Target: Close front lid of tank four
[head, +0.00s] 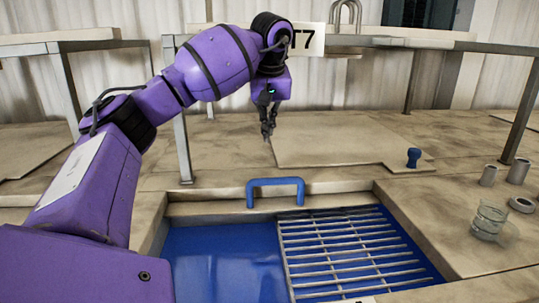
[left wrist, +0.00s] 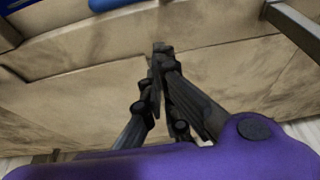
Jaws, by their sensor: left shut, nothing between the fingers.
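An open tank with a blue inside (head: 220,262) lies in front of me, with a metal grate (head: 350,250) over its right part. A blue handle (head: 275,183) stands at its far edge, above a beige strip (head: 215,208). I cannot tell whether that strip belongs to the front lid. My left gripper (head: 267,138) is shut and empty, pointing down beyond the handle and apart from it. In the left wrist view its fingers (left wrist: 160,50) are together over beige surface, with a blue piece (left wrist: 108,4) at the top edge. My right gripper is out of view.
A flat panel (head: 330,145) with a blue knob (head: 414,157) lies behind the tank. Glass jars (head: 489,219) and metal cylinders (head: 518,171) stand at right. Raised shelves on metal legs (head: 180,150) flank the back.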

